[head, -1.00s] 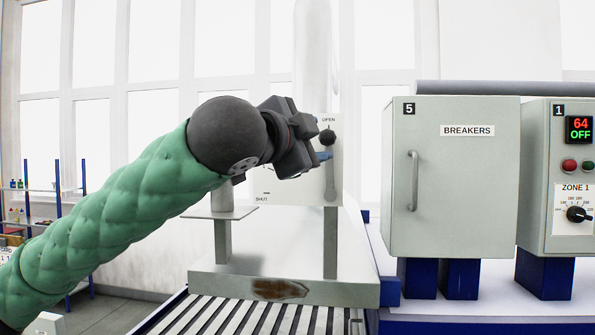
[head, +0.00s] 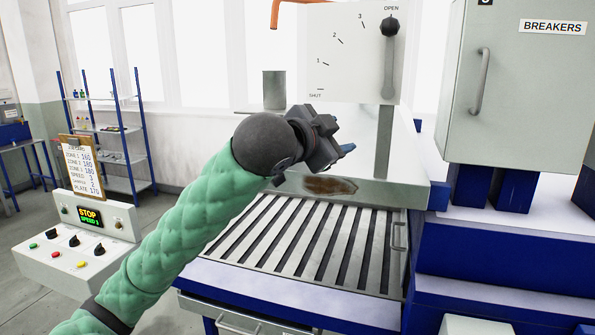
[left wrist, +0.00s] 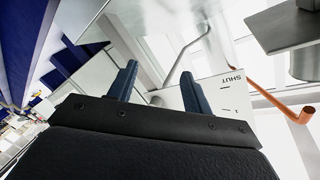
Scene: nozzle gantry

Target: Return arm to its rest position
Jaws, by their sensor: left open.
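My left arm, in a green padded sleeve, comes in from the lower left in the head view. Its left gripper (head: 346,151) hangs above the slatted roller bed, in front of the rust-marked metal sill. In the left wrist view the two blue fingers of the left gripper (left wrist: 157,90) stand apart with nothing between them. The lever panel (head: 350,55), marked OPEN, 3, 2, 1 and SHUT, is above and behind the gripper. Its black-knobbed lever (head: 389,60) has the knob at OPEN. The gripper is apart from the lever. My right gripper is not in view.
The slatted bed (head: 300,235) lies below the gripper. A grey BREAKERS cabinet (head: 520,90) stands at the right on blue legs. A control box (head: 80,245) with a STOP display and a clipboard (head: 80,163) are at the left. An orange pipe (head: 275,14) is at the top.

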